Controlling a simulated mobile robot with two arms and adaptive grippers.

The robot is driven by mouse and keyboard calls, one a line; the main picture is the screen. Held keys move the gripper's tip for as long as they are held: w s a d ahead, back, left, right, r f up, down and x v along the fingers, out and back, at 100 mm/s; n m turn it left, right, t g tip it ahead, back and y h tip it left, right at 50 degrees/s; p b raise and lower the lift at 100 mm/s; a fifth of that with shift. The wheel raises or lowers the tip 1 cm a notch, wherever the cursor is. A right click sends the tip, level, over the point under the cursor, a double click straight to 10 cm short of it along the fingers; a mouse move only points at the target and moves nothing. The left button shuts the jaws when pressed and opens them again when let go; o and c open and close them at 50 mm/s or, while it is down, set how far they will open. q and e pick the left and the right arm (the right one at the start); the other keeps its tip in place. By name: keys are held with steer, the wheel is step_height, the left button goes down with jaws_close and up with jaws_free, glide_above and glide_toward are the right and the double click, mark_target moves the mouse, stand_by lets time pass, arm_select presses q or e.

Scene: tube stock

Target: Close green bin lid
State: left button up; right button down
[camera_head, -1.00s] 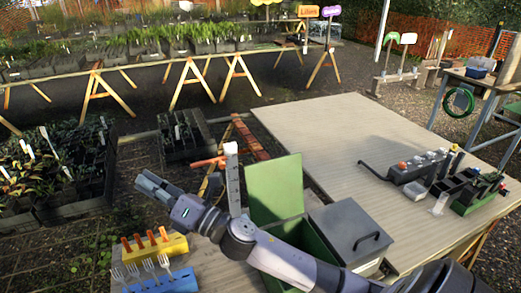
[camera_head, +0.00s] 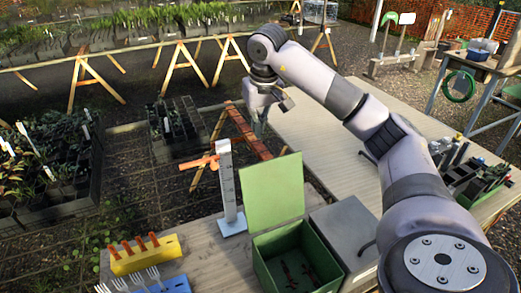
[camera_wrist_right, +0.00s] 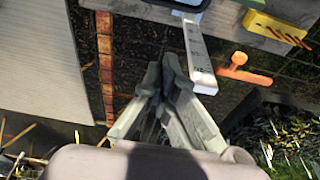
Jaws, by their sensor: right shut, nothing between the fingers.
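The green bin (camera_head: 263,262) stands on the near worktop with its green lid (camera_head: 275,193) raised upright at its far side. A few small dark items lie inside the bin. My right gripper (camera_head: 262,128) hangs above and beyond the lid, apart from it, pointing down. Its fingers are together with nothing between them; they also show in the right wrist view (camera_wrist_right: 169,62). My left gripper is not in view.
A grey box (camera_head: 343,225) adjoins the bin on the right, partly hidden by my right arm. A white upright gauge (camera_head: 229,187) stands left of the lid. A yellow block (camera_head: 147,254) and a blue fork holder (camera_head: 175,286) are at the near left. A wide table (camera_head: 312,140) lies behind.

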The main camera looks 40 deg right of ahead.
step_height(320, 180, down, 8)
steer(key=s+p, duration=0.1)
steer(key=p, duration=0.3)
steer(key=shift+s+a, duration=0.3)
steer(key=shift+w, duration=0.1)
steer(key=shift+r, duration=0.1)
